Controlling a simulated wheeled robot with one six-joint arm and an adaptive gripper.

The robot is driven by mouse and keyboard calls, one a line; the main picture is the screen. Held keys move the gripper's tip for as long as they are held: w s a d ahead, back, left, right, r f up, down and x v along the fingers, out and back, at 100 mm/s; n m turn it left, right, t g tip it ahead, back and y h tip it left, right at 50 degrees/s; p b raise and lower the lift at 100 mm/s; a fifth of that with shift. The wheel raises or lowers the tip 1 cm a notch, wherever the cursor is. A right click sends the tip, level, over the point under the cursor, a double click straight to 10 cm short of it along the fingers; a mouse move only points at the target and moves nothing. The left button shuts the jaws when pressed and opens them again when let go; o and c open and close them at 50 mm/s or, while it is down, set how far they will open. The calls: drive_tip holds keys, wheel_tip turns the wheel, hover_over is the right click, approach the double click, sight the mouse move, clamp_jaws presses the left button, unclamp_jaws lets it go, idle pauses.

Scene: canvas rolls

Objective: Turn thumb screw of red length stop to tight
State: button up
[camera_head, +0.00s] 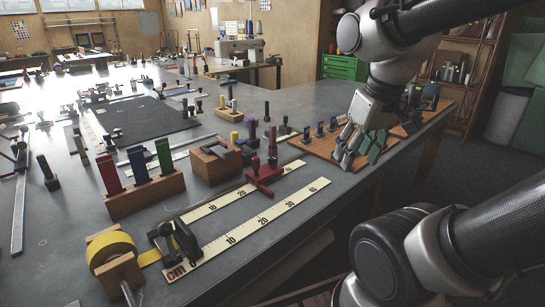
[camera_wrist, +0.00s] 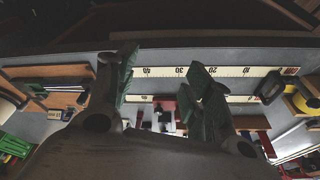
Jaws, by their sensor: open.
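In the wrist view the red stop (camera_wrist: 164,103) shows beyond and between my fingers, partly in shadow. My gripper (camera_head: 360,150) is open and empty, with green finger pads. It is over the wooden board to the right of the stop, apart from it. In the wrist view my gripper (camera_wrist: 165,88) has its two fingers spread wide.
Two ruler strips (camera_head: 262,222) run along the bench's near edge to a black clamp (camera_head: 174,240). A yellow tape roll (camera_head: 110,250) stands at left. A wooden block with red, blue and green uprights (camera_head: 146,196) and a wooden vise block (camera_head: 215,165) stand left of the stop.

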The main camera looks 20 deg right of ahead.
drive_tip(key=w+a+f+n+g, duration=0.2)
drive_tip(key=w+a+f, duration=0.1)
drive_tip(key=w, duration=0.7)
drive_tip(key=n+g, duration=0.1)
drive_tip(key=n, duration=1.4)
hover_over(272, 157)
wheel_tip(272, 157, down, 4)
drive_tip(key=shift+s+r, duration=0.1)
drive_tip(key=shift+s, duration=0.05)
drive_tip(key=shift+r+n, duration=0.15)
drive_tip(key=shift+n, duration=1.25)
wheel_tip(272, 157, down, 8)
drive_tip(key=shift+r, duration=0.1)
